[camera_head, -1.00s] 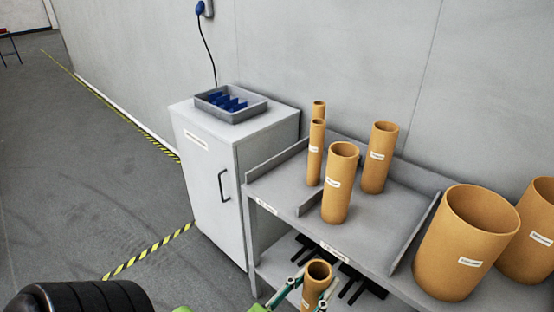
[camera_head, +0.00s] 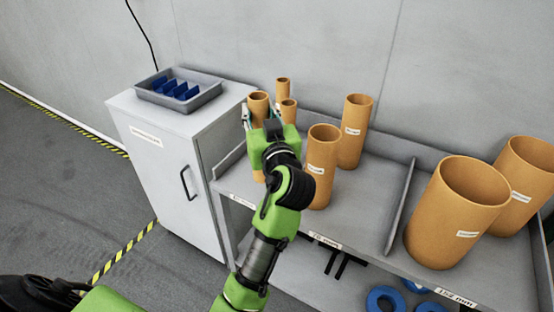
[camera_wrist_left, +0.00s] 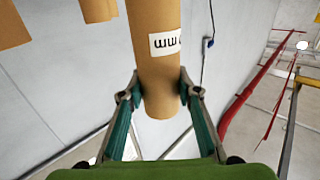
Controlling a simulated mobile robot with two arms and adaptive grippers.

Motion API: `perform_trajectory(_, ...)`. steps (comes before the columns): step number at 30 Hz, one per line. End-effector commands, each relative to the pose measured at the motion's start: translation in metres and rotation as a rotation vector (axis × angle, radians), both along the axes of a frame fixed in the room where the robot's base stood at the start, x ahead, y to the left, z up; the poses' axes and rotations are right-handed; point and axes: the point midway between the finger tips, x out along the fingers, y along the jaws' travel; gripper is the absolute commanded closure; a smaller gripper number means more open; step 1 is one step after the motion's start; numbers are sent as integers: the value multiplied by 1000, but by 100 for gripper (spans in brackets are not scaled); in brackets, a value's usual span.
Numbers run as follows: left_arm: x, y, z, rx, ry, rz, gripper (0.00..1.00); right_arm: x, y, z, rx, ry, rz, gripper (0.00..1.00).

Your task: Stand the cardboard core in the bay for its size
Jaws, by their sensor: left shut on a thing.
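My left gripper (camera_head: 262,114) is shut on an orange-brown cardboard core (camera_head: 258,99). The core is upright at the left bay of the shelf rack (camera_head: 345,225); the arm hides most of it, and I cannot tell whether its base touches the shelf. In the left wrist view the core (camera_wrist_left: 157,65) sits between both fingers, its label upside down. Two thin cores (camera_head: 283,84) (camera_head: 289,104) stand just right of the held one. Two medium cores (camera_head: 322,165) (camera_head: 355,130) stand in the middle bay, labelled 76 mm. My right gripper is not in view.
A divider (camera_head: 400,205) separates the middle bay from two large cores (camera_head: 455,215) (camera_head: 524,180) in the bay labelled 152 mm. A grey cabinet (camera_head: 165,165) with a tray (camera_head: 180,95) stands at the left. Blue rings (camera_head: 385,299) lie on the lower level.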

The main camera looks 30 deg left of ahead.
Motion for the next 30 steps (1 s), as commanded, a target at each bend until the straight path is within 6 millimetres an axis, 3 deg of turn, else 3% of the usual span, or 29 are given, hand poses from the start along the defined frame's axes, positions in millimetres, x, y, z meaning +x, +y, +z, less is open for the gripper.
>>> perform_trajectory(3, 15, -5, 17, 0, -4, 3, 100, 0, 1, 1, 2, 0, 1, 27)
perform_trajectory(8, 27, 2, 21, 7, 2, 4, 100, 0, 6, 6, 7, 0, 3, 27)
perform_trajectory(18, 65, 73, -12, 9, 3, 5, 100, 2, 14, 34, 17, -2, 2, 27)
perform_trajectory(24, 81, 99, -52, 7, 3, 3, 100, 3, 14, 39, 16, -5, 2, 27)
perform_trajectory(30, 87, 110, -69, 3, -2, 1, 100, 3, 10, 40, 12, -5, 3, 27)
